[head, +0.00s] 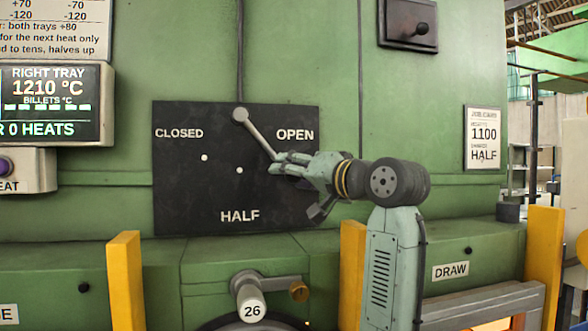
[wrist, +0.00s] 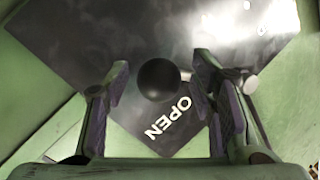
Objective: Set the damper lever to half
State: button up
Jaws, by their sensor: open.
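The damper lever (head: 259,136) is a grey rod on a black plate (head: 180,205) lettered CLOSED, OPEN and HALF. It slants down and right from its round pivot (head: 240,115), on the OPEN side; HALF stands at the bottom. White dots show on the CLOSED side and above HALF. My gripper (head: 283,160) is at the lever's lower end and hides it in the head view. In the wrist view a dark ball knob (wrist: 159,79) shows between the open fingers of my gripper (wrist: 158,85). I cannot tell whether either finger touches it.
A card (head: 483,138) at the right reads HALF. Below the plate, a handle marked 26 (head: 251,300) sticks out, with yellow posts (head: 126,280) on either side. A dark switch box (head: 407,25) is above right. The plate's left part is clear.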

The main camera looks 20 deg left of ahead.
jog(key=shift+w+a, duration=0.1)
jog(key=shift+c, duration=0.3)
grip_shut()
dwell(0.4)
